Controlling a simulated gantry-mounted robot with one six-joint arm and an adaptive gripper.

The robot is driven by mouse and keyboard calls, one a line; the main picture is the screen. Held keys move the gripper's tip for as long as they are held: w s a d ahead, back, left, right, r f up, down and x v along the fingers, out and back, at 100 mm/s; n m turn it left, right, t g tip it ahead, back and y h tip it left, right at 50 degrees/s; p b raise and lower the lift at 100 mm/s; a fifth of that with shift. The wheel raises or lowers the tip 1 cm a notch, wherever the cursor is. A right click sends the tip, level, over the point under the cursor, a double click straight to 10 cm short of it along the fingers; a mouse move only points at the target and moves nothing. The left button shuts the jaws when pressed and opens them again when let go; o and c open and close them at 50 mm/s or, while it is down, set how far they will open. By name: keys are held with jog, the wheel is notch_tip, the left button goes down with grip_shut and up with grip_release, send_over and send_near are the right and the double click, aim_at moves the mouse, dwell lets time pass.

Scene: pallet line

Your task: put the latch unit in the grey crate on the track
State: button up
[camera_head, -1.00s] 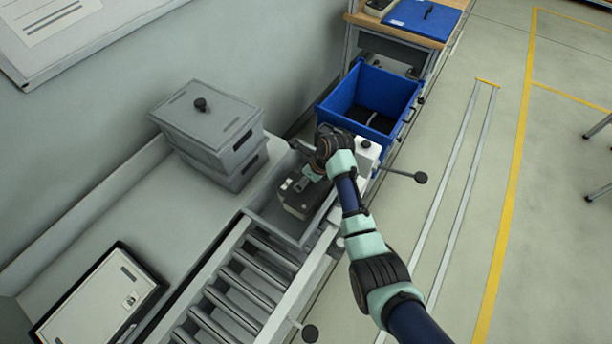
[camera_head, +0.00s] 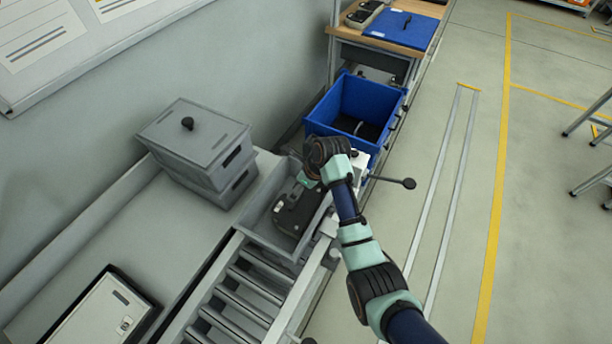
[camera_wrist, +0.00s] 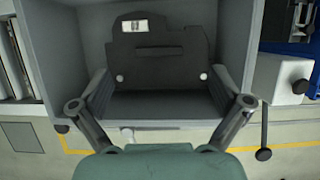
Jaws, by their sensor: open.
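The latch unit, a dark, blocky part (camera_head: 298,212) with notched edges, lies inside the grey crate (camera_head: 262,241) on the track. In the wrist view the latch unit (camera_wrist: 160,60) shows a white label and two pale round studs, with the walls of the grey crate (camera_wrist: 234,28) around it. My gripper (camera_wrist: 160,88) is open, with one finger towards each side of the unit. A gap shows between the fingers and the unit at the right; at the left, contact is hard to tell. In the head view my wrist hides part of the crate and the fingers.
A blue crate (camera_head: 325,128) stands beyond the grey one. Lidded grey crates (camera_head: 195,140) are stacked to the left. Bare rollers (camera_head: 240,300) run along the track towards the front. A white box with a black knob (camera_wrist: 280,78) and a rod stand at the right.

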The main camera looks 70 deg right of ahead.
jog(key=p+v, duration=0.1)
jog(key=v, duration=0.7)
jog(key=w+a+r+n+t+h, duration=0.1)
jog(key=w+a+r+n, duration=0.1)
jog(key=w+a+n, duration=0.55)
jog(key=w+a+r+n+t, duration=0.2)
jog(key=w+a+n, duration=0.3)
jog(key=a+n, duration=0.45)
jog(key=a+r+n+t, duration=0.1)
jog(key=a+r+n, duration=0.2)
jog(key=a+n, duration=0.4)
jog(key=s+a+r+n+t+y, duration=0.1)
jog(key=a+r+n+t, duration=0.1)
jog(key=a+r+n, duration=0.2)
jog(key=a+r+n+t+y, duration=0.1)
jog(key=a+r+n, duration=0.3)
jog(key=a+n, duration=0.6)
jog(key=a+t, duration=0.1)
jog(key=a, duration=0.6)
jog(key=shift+s+r, duration=0.25)
jog(key=shift+s, duration=0.05)
